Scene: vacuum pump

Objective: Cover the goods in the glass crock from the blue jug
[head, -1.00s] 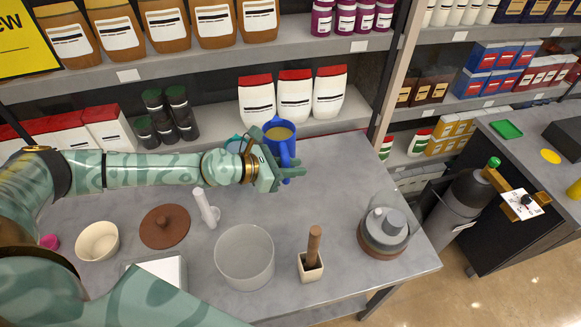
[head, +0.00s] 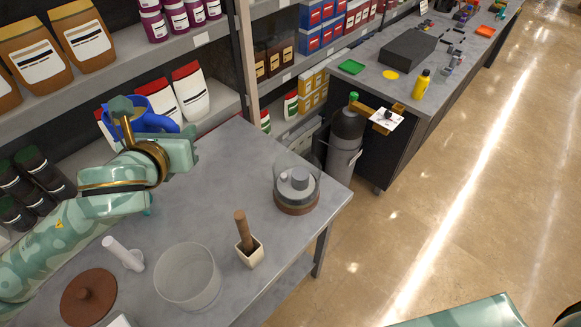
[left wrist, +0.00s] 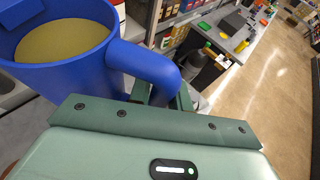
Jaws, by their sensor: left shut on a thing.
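The blue jug (head: 160,124) is held high at the left in the head view, over the back edge of the table beside the shelf. In the left wrist view the jug (left wrist: 62,75) looks roughly upright and holds a yellowish liquid. My left gripper (left wrist: 160,98) is shut on its handle, and the fingertips are partly hidden.
The table's middle is clear.

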